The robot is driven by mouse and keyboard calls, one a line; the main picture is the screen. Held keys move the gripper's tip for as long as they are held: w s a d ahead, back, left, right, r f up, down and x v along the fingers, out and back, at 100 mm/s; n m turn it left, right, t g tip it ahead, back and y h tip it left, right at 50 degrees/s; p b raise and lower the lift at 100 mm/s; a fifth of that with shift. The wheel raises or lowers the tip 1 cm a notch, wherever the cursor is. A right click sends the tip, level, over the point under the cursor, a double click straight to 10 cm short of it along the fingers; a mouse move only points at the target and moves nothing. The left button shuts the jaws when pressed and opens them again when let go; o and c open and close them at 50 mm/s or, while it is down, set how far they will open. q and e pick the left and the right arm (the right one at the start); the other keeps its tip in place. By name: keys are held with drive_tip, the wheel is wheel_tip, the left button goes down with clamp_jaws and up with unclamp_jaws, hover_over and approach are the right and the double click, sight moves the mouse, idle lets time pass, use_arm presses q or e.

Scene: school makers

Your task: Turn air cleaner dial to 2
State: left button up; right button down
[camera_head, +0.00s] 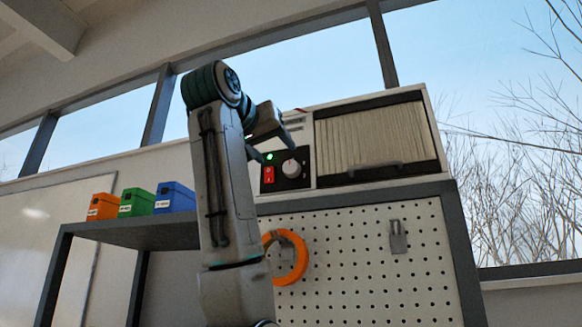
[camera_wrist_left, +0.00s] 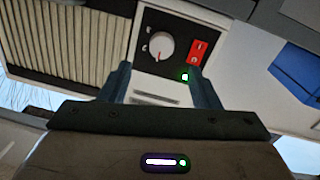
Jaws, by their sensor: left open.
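The air cleaner (camera_head: 405,176) is a white box with a pleated filter panel, standing on top of the pegboard cabinet. Its black control panel holds a pale round dial (camera_head: 291,168), a red switch (camera_head: 268,174) and a lit green lamp. The dial also shows in the left wrist view (camera_wrist_left: 160,47), with the red switch (camera_wrist_left: 198,50) beside it. I cannot read the dial's setting. My left gripper (camera_head: 277,140) is open and empty in front of the panel. In the left wrist view its two fingers (camera_wrist_left: 157,84) point toward the panel, apart from the dial. My right gripper is not in view.
Orange (camera_head: 103,207), green (camera_head: 134,202) and blue (camera_head: 174,196) boxes stand on the shelf to the left. An orange ring (camera_head: 290,257) and a metal hook (camera_head: 398,237) hang on the pegboard (camera_head: 350,290). Windows lie behind.

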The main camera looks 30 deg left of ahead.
sight(289, 166)
use_arm(q)
drive_tip(key=w+p, duration=0.1)
drive_tip(key=w, duration=0.1)
drive_tip(key=w+a+p, duration=0.1)
drive_tip(key=w, duration=0.2)
drive_tip(key=w+p, duration=0.1)
drive_tip(key=w, duration=0.2)
drive_tip(key=shift+w+a+r, duration=0.1)
drive_tip(key=shift+a, duration=0.25)
drive_tip(key=shift+s, duration=0.2)
drive_tip(key=c, duration=1)
